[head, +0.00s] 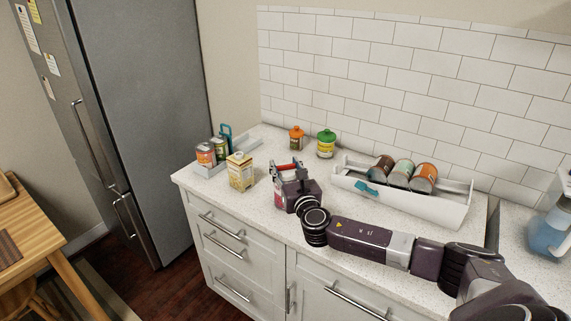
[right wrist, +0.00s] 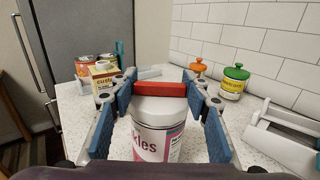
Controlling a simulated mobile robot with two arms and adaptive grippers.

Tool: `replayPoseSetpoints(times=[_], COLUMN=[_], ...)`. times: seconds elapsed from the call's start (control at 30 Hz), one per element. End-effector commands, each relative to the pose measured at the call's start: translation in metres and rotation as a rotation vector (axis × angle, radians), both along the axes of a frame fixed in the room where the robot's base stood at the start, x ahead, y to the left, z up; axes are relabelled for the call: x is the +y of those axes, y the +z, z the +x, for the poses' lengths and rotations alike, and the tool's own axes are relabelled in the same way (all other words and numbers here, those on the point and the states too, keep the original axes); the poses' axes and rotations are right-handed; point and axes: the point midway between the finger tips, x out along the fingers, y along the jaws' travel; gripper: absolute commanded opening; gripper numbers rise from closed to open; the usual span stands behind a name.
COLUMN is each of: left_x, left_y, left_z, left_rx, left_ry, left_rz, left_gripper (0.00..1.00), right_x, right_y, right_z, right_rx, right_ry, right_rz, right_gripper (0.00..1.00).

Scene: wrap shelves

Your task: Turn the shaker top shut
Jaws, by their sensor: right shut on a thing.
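The shaker (right wrist: 157,143) stands upright on the counter in the right wrist view, with a white lid and a pink label that reads "kles". Its red bar-shaped top (right wrist: 160,89) lies across the lid, between the fingertips. In the head view the shaker (head: 279,194) is partly hidden by my right gripper (head: 287,170). In the right wrist view my right gripper (right wrist: 160,86) is shut on the red top, with a blue-padded finger on each side of the shaker. My left gripper is not in view.
A yellow carton (head: 240,172) and a tray (head: 208,170) with cans stand left. An orange-lidded jar (head: 296,138) and a green-lidded jar (head: 326,144) stand behind. A white rack (head: 432,205) with three cans lies right. The counter's front edge is close.

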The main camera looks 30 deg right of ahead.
Motion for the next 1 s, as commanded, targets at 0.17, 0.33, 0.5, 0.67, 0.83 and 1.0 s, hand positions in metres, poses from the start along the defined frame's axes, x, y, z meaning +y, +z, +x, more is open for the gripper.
replayPoseSetpoints(times=[0.17, 0.33, 0.5, 0.67, 0.83, 1.0], left_x=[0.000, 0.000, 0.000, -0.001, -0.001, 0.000], left_y=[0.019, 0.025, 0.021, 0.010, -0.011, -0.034], left_z=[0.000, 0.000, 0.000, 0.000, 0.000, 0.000], left_rx=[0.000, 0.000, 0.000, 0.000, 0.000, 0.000], left_ry=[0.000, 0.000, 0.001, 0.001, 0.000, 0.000], left_rz=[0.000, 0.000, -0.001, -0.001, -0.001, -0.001], left_gripper=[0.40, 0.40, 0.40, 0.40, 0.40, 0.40], right_x=[0.004, 0.004, 0.004, 0.004, 0.003, 0.002], right_y=[0.001, -0.001, -0.003, -0.005, -0.007, -0.007], right_z=[0.000, 0.001, 0.001, 0.001, 0.002, 0.001], right_rx=[0.004, 0.005, 0.003, 0.004, 0.003, 0.002], right_ry=[-0.136, -0.296, -0.458, -0.610, -0.769, -0.891], right_rz=[0.008, 0.008, 0.007, 0.006, 0.005, 0.003], right_gripper=[0.19, 0.19, 0.19, 0.19, 0.19, 0.19])
